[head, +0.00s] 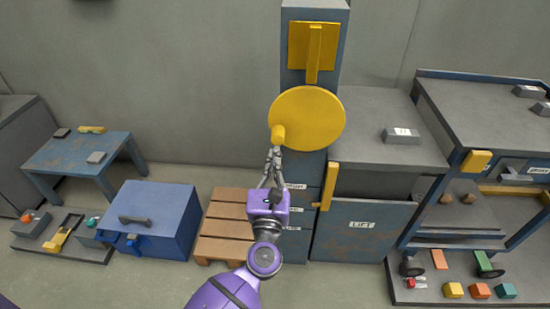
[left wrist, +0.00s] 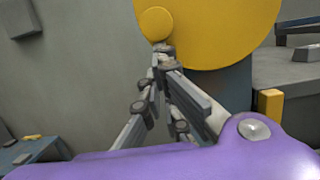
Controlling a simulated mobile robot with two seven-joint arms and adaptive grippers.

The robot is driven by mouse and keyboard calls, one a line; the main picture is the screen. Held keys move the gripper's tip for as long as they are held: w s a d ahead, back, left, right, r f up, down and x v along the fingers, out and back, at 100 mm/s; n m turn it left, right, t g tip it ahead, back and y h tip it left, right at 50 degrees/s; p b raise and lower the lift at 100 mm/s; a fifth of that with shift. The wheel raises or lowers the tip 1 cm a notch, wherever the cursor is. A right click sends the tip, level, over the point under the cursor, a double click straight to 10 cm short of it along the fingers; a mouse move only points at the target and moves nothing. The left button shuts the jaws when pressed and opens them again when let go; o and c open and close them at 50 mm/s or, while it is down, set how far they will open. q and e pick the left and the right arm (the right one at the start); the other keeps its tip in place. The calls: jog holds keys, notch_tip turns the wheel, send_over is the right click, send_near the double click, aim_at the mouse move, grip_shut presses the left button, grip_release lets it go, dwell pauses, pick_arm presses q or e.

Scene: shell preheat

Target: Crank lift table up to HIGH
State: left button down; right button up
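The yellow crank wheel (head: 312,112) is mounted on the front of a tall blue-grey post, with a round yellow knob (head: 278,134) at its lower left. The wheel (left wrist: 225,30) and knob (left wrist: 155,23) also fill the top of the left wrist view. My left gripper (head: 275,152) has its fingertips close together right at the knob's lower edge; they do not visibly wrap it, and contact is unclear. The lift table (head: 375,120) has a grey top and a front panel marked LIFT. A yellow upright bar (head: 328,186) stands at its left edge beside partly hidden post labels. My right gripper is out of view.
A grey block (head: 400,136) lies on the lift top. A blue chest (head: 165,215) and a wooden pallet (head: 224,235) stand left of the post. A workbench (head: 485,110) stands close on the right, with a cart (head: 450,295) carrying coloured blocks below.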

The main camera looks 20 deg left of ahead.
pick_arm(q)
jog(key=a+r+m+h+p, duration=0.4)
jog(key=r+m+p, duration=0.7)
jog(key=p, duration=0.5)
jog(key=d+r+m+g+h+p, duration=0.1)
jog(key=d+r+m+p, duration=0.3)
jog(key=p, duration=0.6)
notch_tip(320, 180, up, 2)
jog(key=m, duration=0.3)
jog(key=shift+w+d+r+p, duration=0.15)
jog(key=shift+d+p, duration=0.15)
jog(key=shift+d, duration=0.05)
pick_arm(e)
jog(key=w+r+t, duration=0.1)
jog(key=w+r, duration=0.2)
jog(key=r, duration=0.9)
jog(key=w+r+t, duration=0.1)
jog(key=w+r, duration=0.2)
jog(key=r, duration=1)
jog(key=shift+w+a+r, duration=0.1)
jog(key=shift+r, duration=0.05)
pick_arm(q)
jog(key=shift+a, duration=0.1)
